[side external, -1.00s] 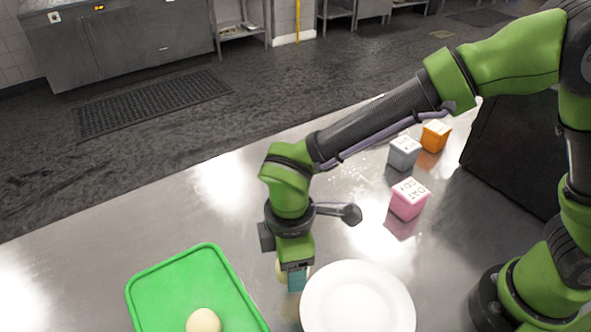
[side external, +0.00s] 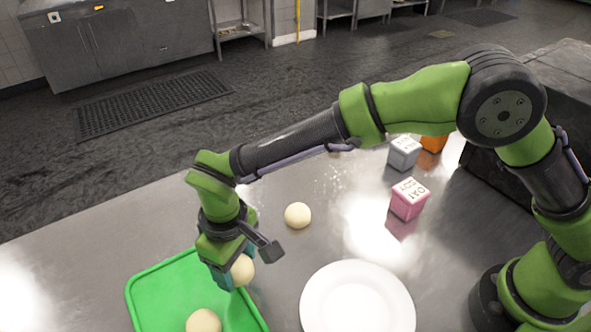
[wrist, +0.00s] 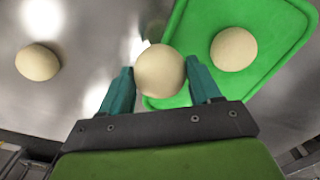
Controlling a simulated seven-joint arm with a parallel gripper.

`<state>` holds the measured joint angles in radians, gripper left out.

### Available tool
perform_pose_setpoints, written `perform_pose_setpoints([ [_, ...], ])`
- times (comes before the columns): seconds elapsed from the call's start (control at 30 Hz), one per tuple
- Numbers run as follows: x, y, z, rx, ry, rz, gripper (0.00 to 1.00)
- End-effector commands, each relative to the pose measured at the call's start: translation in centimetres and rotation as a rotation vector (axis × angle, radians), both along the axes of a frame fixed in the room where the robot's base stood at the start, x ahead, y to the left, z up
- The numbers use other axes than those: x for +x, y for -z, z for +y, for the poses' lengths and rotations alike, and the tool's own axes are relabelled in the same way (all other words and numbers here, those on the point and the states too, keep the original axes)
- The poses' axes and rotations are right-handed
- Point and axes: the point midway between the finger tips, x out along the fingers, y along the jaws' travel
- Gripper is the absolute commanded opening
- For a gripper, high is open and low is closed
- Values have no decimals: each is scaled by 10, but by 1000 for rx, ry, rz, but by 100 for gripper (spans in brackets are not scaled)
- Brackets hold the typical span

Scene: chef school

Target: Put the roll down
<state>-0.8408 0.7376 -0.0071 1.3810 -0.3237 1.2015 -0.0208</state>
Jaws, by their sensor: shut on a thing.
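A pale round roll (side external: 242,270) is held between the teal fingers of my gripper (side external: 234,272). In the wrist view the roll (wrist: 159,71) sits between both fingertips of my gripper (wrist: 160,80). My gripper is over the right edge of the green tray (side external: 165,290), and the tray (wrist: 270,85) shows beyond the roll in the wrist view. A second roll (side external: 204,321) lies on the tray, also seen in the wrist view (wrist: 233,49). A third roll (side external: 298,215) lies on the steel table, and it shows at left in the wrist view (wrist: 37,62).
A white plate (side external: 357,304) lies right of the tray, empty. A pink box (side external: 409,199), a grey box (side external: 404,153) and an orange box (side external: 434,141) stand farther back on the table (side external: 120,232). The tray's back left area is clear.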

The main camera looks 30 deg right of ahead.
Motion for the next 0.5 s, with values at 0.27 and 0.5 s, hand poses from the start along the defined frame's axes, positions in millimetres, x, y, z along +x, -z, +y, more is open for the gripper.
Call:
perform_pose_setpoints([
  [0.27,30,5,33,-1,-1,0,33],
  [0.5,39,5,43,-1,-2,-1,33],
])
